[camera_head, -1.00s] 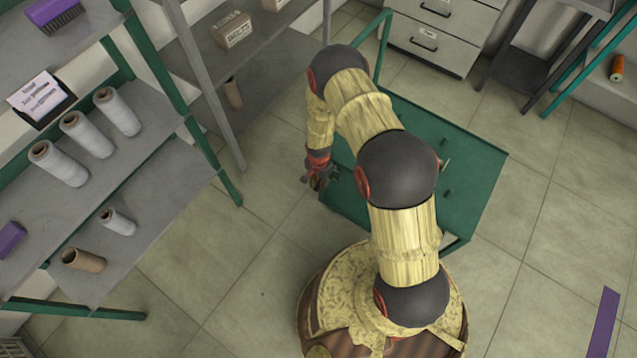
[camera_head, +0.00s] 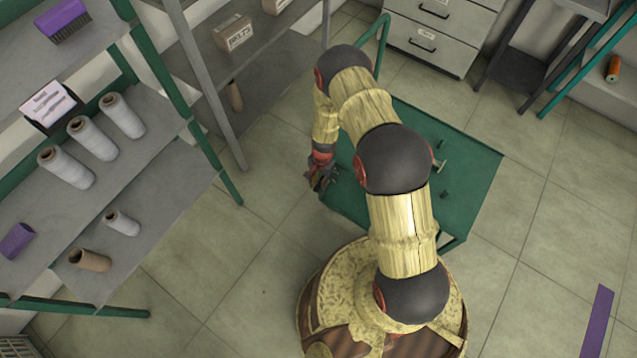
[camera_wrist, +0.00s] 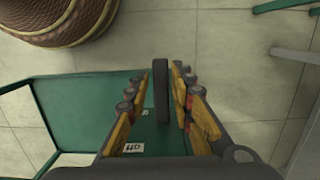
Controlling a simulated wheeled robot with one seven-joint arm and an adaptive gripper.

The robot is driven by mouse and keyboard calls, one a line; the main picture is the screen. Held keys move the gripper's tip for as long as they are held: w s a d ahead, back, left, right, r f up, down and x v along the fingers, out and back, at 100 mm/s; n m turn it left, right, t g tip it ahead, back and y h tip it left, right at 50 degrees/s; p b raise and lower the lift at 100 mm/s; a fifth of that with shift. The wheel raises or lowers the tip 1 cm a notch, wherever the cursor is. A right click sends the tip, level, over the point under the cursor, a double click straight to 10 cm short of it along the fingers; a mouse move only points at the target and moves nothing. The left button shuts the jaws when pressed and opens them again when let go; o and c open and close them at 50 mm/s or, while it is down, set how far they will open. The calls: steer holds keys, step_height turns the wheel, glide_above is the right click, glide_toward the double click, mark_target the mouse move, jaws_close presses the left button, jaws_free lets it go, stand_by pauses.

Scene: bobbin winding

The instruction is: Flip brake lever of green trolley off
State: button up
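The green trolley (camera_head: 465,180) stands on the floor under and beside my arm, which hides part of its top. Small green pegs stand on it. My gripper (camera_head: 322,180) hangs at its left edge. In the wrist view the trolley (camera_wrist: 88,100) lies below and left of my gripper (camera_wrist: 162,75). The fingers are apart, and a dark grey upright bar (camera_wrist: 160,90) shows between them. I cannot tell for sure whether this bar is the brake lever, nor whether the fingers touch it. No other brake lever can be made out.
A shelf (camera_head: 165,185) with white cones (camera_head: 92,138) and a brown cone (camera_head: 90,259) stands at the left. A drawer cabinet (camera_head: 440,40) is behind the trolley. A purple strip (camera_head: 598,320) lies at lower right. Floor (camera_head: 560,220) right of the trolley is clear.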

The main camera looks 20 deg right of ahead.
mark_target(320, 183)
steer(key=shift+o, duration=1.2)
steer(key=shift+w+r, duration=0.1)
steer(key=shift+r, duration=0.45)
step_height(320, 183, up, 11)
steer(key=d, duration=0.1)
steer(key=shift+w, duration=0.3)
